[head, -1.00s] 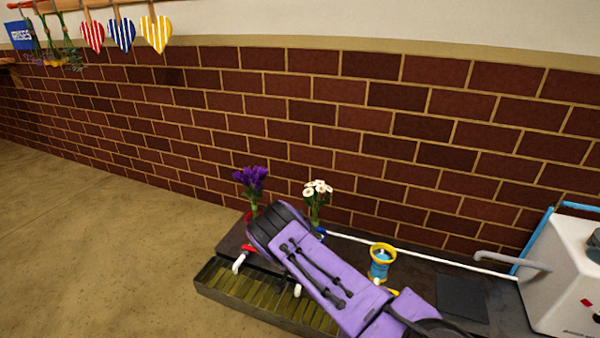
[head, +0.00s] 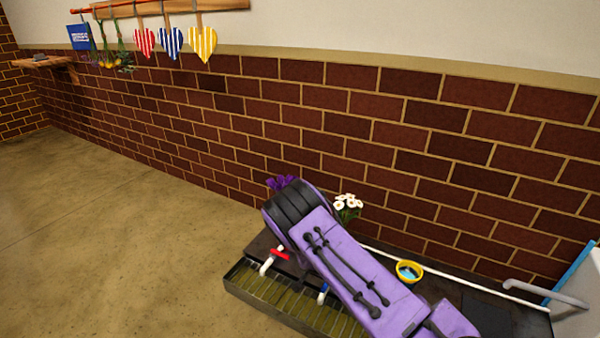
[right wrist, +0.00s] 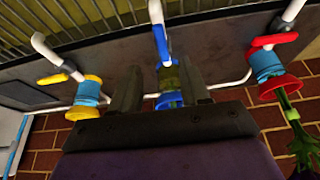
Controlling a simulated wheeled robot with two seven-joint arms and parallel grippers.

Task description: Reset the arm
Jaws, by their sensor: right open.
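My right arm (head: 345,262) reaches in from the lower right of the head view; its gripper is hidden there. In the right wrist view my right gripper (right wrist: 160,88) is open. A blue-rimmed holder (right wrist: 168,101) shows between and beyond its fingers, under a blue-handled tap (right wrist: 160,42); I cannot tell whether they touch. Purple flowers (head: 279,182) are partly hidden behind the arm, and white flowers (head: 347,203) stand right of it. A yellow-rimmed holder (head: 410,270) stands farther right. A red-rimmed holder (right wrist: 275,80) with green stems is at right in the wrist view. My left gripper is not in view.
A grated trough (head: 270,300) and a red-handled tap (head: 279,254) lie beside the arm. A brick wall (head: 420,150) runs behind, with hanging hearts (head: 171,42) and a small shelf (head: 47,63). The floor (head: 120,240) at left is clear.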

